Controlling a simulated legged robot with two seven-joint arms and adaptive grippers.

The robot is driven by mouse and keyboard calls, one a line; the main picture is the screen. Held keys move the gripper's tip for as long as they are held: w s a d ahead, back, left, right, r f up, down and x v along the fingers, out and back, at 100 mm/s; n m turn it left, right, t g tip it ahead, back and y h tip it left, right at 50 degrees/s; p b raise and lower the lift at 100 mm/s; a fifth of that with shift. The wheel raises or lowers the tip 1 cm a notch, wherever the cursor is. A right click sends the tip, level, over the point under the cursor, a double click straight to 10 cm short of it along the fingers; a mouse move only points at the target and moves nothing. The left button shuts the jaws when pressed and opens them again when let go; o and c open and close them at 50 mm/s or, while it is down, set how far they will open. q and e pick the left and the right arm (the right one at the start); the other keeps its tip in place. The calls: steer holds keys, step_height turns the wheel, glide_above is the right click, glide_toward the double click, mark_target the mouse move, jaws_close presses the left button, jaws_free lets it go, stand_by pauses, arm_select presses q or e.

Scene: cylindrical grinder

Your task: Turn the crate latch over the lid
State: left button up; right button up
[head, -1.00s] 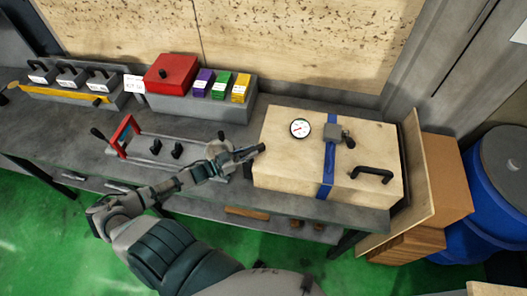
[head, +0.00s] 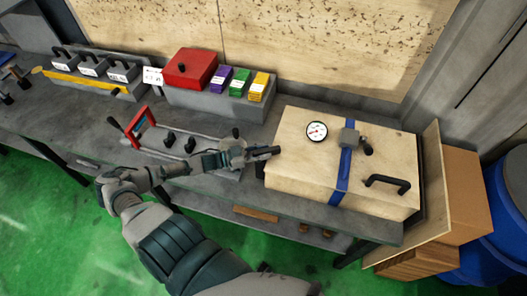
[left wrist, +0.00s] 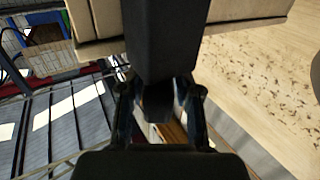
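The pale wooden crate (head: 300,172) stands at the right end of the bench with its lid down. A blue strap (head: 343,178) runs across the lid. The latch, a grey block (head: 349,137) with a black knob (head: 367,148), sits at the strap's rear part; the knob points right and toward the front. My left gripper (head: 270,152) is at the crate's left edge, left of the latch and apart from it. My right gripper is not in view.
A round gauge (head: 317,131) and a black handle (head: 388,183) are on the lid. A red box (head: 190,69) and colored packs stand behind left. A red-framed fixture (head: 141,124) is left on the bench. A board (head: 433,190) stands right of the crate.

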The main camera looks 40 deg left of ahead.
arm_select(q)
steer(key=shift+o, duration=0.3)
steer(key=shift+a, duration=0.1)
steer(key=v, duration=1.2)
